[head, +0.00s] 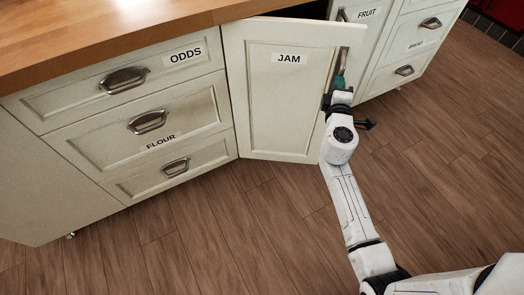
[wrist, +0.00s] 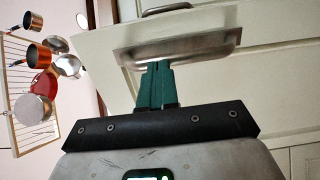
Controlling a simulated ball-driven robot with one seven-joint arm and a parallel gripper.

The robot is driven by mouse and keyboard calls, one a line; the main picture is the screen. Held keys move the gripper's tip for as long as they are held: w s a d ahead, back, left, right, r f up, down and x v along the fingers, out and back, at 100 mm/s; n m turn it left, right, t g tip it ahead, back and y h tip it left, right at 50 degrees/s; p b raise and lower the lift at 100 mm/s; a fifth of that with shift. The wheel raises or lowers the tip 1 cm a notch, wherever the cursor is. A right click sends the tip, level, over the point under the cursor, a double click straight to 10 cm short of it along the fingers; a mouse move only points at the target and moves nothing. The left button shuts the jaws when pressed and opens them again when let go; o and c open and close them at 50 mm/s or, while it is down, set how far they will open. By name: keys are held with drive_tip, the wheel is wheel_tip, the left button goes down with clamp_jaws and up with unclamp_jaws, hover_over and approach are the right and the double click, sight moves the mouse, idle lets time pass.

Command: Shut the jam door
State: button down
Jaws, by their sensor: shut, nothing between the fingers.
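The jam door (head: 288,100) is a cream cabinet door with a JAM label. It stands ajar, its right edge swung out from the island, with a dark gap above it. Its metal handle (head: 343,60) is near the right edge; in the wrist view a metal handle (wrist: 185,45) spans the upper middle. My gripper (head: 340,82) is at the door's right side, just below the handle. In the wrist view its green fingers (wrist: 156,70) are together and empty, their tips at the handle's edge. I cannot tell whether they touch it.
Drawers labelled ODDS (head: 185,56) and FLOUR (head: 160,140) are left of the door. A FRUIT-labelled front (head: 367,14) and more drawers are on the right. The wooden countertop (head: 120,32) is above. The wood floor (head: 240,225) in front is clear. Pans (wrist: 42,85) hang in the wrist view.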

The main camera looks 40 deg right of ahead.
sight(339, 57)
drive_tip(key=w+d+t+y, duration=0.1)
drive_tip(key=w+d, duration=0.1)
drive_tip(key=d, duration=0.1)
drive_tip(key=w+d+n+t, duration=0.1)
drive_tip(key=w+d, duration=0.2)
drive_tip(key=d, duration=0.1)
drive_tip(key=w+d+n+y, duration=0.1)
drive_tip(key=w+d, duration=0.1)
drive_tip(key=d, duration=0.1)
drive_tip(key=shift+w+d+r+t+y+p, duration=0.2)
drive_tip(key=shift+d+t+y+p, duration=0.1)
drive_tip(key=shift+t+p, duration=0.1)
drive_tip(key=w+d+n+t+y+b, duration=0.1)
drive_tip(key=w+d+n+b, duration=0.1)
drive_tip(key=w+d, duration=0.2)
drive_tip(key=w, duration=0.2)
drive_tip(key=shift+w+d+f+t+y, duration=0.15)
drive_tip(key=shift+w+d+t+y, duration=0.15)
drive_tip(key=shift+w+d+y, duration=0.1)
drive_tip(key=shift+a, duration=0.1)
